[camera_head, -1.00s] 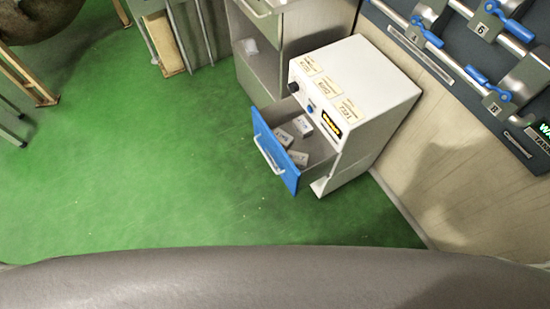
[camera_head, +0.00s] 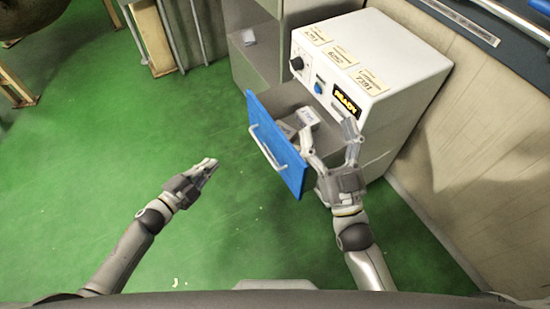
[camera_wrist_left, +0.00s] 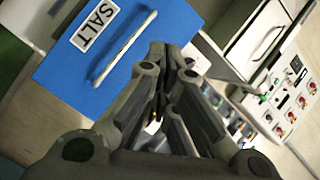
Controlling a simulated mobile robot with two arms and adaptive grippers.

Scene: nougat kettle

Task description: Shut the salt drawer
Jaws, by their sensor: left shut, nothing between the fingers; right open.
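The salt drawer (camera_head: 273,150) stands open, pulled out of the white cabinet, with a blue front and a pale bar handle (camera_head: 264,147). Several small white packs lie inside. In the left wrist view the blue front (camera_wrist_left: 115,62) carries a "SALT" label (camera_wrist_left: 95,26). My left gripper (camera_head: 211,164) is shut and empty, to the left of the drawer front and apart from it. It also shows in the left wrist view (camera_wrist_left: 170,55). My right gripper (camera_head: 328,134) is open at the right side of the drawer, overlapping its edge in the picture; whether it touches cannot be told.
The white cabinet (camera_head: 405,55) has a dial, a blue button and a "READY" display. A pale wall (camera_head: 480,150) bounds the right. The green floor (camera_head: 130,150) to the left is clear.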

